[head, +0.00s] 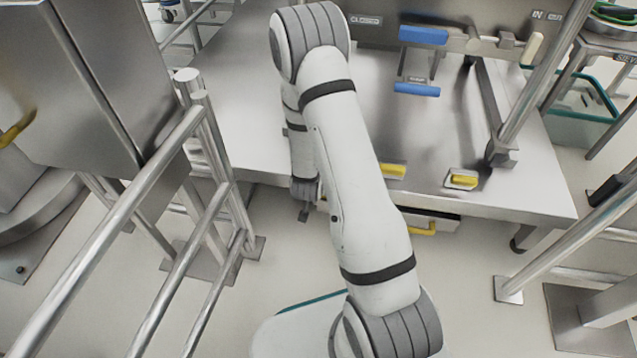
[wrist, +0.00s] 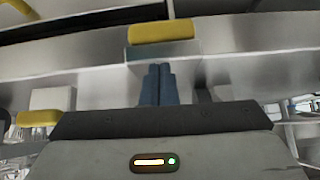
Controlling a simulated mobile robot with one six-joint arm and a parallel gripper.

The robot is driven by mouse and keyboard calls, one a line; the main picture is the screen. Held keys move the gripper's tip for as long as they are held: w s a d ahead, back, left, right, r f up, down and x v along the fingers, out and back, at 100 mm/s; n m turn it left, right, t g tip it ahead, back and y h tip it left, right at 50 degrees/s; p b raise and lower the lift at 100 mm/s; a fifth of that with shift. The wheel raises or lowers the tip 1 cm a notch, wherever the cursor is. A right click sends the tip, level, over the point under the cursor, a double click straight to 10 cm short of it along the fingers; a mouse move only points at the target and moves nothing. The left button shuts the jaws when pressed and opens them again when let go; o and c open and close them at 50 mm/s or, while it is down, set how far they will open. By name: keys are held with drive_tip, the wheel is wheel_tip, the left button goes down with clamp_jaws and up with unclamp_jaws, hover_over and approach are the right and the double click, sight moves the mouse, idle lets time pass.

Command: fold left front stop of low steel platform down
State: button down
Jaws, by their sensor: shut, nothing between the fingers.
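The low steel platform (head: 530,175) spans the upper middle of the head view. A yellow-topped stop (head: 392,170) shows at its front edge, partly behind my arm. A second yellow stop (head: 462,181) on a small plate sits to its right. My gripper (head: 303,212) is at the platform's front edge, left of both stops and mostly hidden by my arm. In the wrist view my shut, empty fingers (wrist: 158,84) point at a steel face just below a yellow bar (wrist: 161,32). I cannot tell whether they touch it. Another yellow piece (wrist: 40,118) is at the lower left.
A yellow handle (head: 425,229) is under the platform's front edge. Blue-handled hardware (head: 423,36) stands at the back. Steel railings (head: 160,175) are at the left, and a slanted post (head: 540,80) rises at the right. Some floor in front is clear.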

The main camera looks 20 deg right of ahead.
drive_tip(key=s+f, duration=0.1)
drive_tip(key=f, duration=0.1)
drive_tip(key=shift+s+a+f+g, duration=0.3)
drive_tip(key=shift+s+a, duration=0.05)
drive_tip(key=shift+s, duration=0.05)
wheel_tip(320, 180, up, 6)
drive_tip(key=w+p, duration=0.2)
drive_tip(key=p, duration=0.2)
drive_tip(key=s+a+f, duration=0.2)
drive_tip(key=s+a, duration=0.2)
drive_tip(key=s, duration=0.4)
drive_tip(key=shift+s+p, duration=0.2)
drive_tip(key=shift+p, duration=0.25)
